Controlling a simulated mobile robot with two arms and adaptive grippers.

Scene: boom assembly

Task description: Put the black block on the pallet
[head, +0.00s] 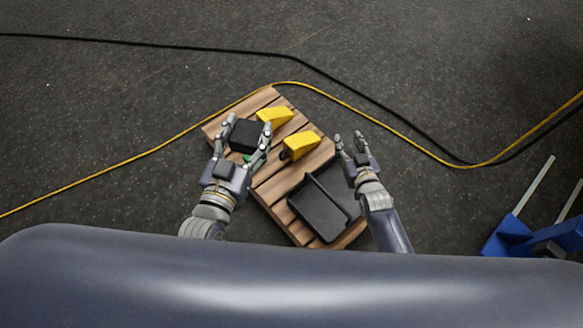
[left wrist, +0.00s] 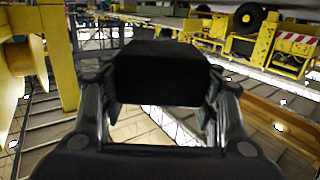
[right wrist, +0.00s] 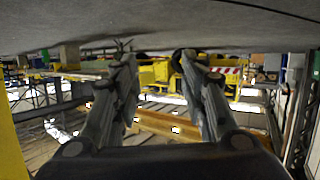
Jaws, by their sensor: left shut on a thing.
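The black block (head: 244,136) is held between the fingers of my left gripper (head: 248,122), over the far left part of the wooden pallet (head: 276,187). It fills the gap between the fingers in the left wrist view (left wrist: 160,72). From above I cannot tell whether the block touches the planks or hangs above them. My right gripper (head: 349,138) is open and empty, just past the pallet's right edge. Its two fingers stand apart with nothing between them in the right wrist view (right wrist: 155,60).
Two yellow pieces (head: 301,145) and a black tray (head: 318,210) with a divider lie on the pallet. A small green thing shows by my left gripper. Yellow and black cables (head: 130,43) cross the dark floor. A blue stand (head: 512,236) is at the right.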

